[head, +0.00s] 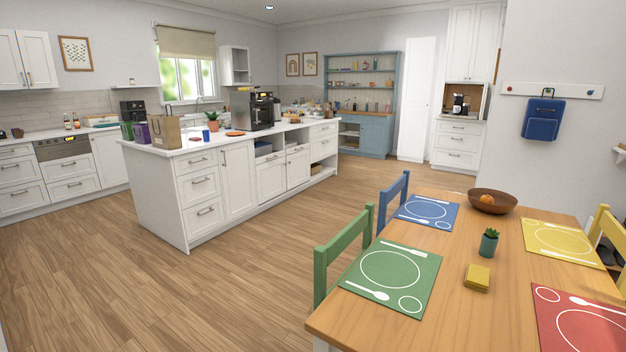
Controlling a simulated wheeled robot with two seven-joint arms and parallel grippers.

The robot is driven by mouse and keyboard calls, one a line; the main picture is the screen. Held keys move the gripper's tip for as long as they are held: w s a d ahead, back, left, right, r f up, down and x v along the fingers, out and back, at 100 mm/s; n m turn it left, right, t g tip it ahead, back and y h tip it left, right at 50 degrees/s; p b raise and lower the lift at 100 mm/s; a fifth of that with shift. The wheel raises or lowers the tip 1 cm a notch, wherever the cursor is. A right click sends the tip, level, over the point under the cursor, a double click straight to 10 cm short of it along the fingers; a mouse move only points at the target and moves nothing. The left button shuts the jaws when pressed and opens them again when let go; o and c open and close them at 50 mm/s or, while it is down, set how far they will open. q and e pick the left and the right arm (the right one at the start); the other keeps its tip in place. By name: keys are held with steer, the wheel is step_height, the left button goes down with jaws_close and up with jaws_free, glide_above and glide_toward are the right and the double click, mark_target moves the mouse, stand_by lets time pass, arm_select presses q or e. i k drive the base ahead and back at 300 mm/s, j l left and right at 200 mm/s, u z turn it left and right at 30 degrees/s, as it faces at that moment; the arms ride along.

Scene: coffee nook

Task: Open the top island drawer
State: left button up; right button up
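The white kitchen island (238,188) stands left of centre in the head view, well across the floor from me. Its near end has a stack of three drawers with dark bar handles. The top island drawer (197,161) there is closed flush, just under the countertop. Further along the same face are cupboard doors, more drawers and open shelves. Neither of my grippers shows in the head view.
A wooden dining table (454,310) with coloured placemats fills the lower right. A green chair (342,246) and a blue chair (392,200) stand at its left side. The wooden floor (140,285) between the table and island is clear.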

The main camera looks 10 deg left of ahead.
mark_target(183, 163)
steer(key=i+j+u, duration=0.75)
steer(key=i+u, duration=0.15)
steer(key=i, duration=0.15)
steer(key=i+j, duration=0.1)
steer(key=i, duration=0.6)
steer(key=i+j+z, duration=0.1)
steer(key=i, duration=0.65)
steer(key=i+z, duration=0.2)
steer(key=i, duration=0.75)
steer(key=i+j+z, duration=0.15)
steer(key=i, duration=0.8)
